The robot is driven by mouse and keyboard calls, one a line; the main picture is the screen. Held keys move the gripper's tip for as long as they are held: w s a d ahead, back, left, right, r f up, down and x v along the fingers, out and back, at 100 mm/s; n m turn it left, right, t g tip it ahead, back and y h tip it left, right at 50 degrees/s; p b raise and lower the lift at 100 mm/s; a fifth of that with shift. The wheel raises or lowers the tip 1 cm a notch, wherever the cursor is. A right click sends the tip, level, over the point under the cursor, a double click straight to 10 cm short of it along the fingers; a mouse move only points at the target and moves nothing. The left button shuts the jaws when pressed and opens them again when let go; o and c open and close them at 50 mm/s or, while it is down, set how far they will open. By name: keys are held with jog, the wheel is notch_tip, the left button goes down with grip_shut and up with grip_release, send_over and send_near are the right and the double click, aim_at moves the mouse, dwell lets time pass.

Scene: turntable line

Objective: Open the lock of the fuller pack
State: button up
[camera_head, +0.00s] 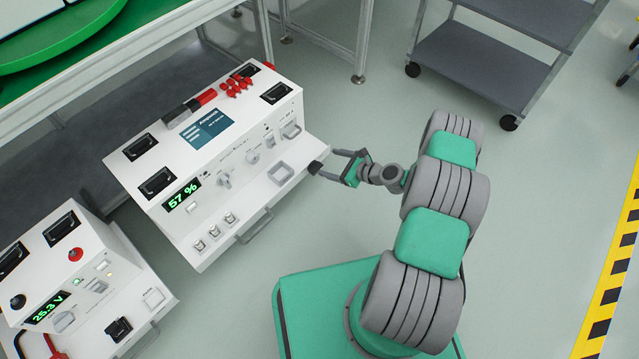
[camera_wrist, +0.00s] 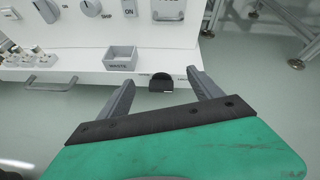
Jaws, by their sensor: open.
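A large white unit (camera_head: 215,150) in the head view shows a green "57 %" readout (camera_head: 183,195). A smaller white unit (camera_head: 75,285) at lower left reads "25.3 V" (camera_head: 47,308). I cannot tell from the readouts which pack is fuller, and no part is clearly marked as a lock. A black knob-like part (camera_wrist: 161,83) sits at the large unit's front ledge edge; it also shows in the head view (camera_head: 316,168). My gripper (camera_head: 329,164) is open at the ledge's right end. In the wrist view, the knob lies between and beyond its fingertips, apart from them.
A small open box (camera_wrist: 121,58) stands on the ledge left of the knob. Several switches (camera_head: 215,230), a handle (camera_head: 255,226) and red parts (camera_head: 237,85) are on the unit. A grey cart (camera_head: 500,50) stands at the back right. Floor right of my arm is clear.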

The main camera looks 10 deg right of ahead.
aim_at(316, 167)
notch_tip(316, 167, down, 6)
jog(key=s+m+t+b, duration=0.1)
jog(key=m, duration=0.2)
jog(key=b+x, duration=0.2)
jog(key=x, duration=0.5)
jog(key=shift+w+d+r+b, duration=0.1)
jog(key=shift+w+b, duration=0.1)
jog(key=shift+b, duration=0.1)
jog(key=shift+c, duration=0.5)
jog(key=c, duration=1.3)
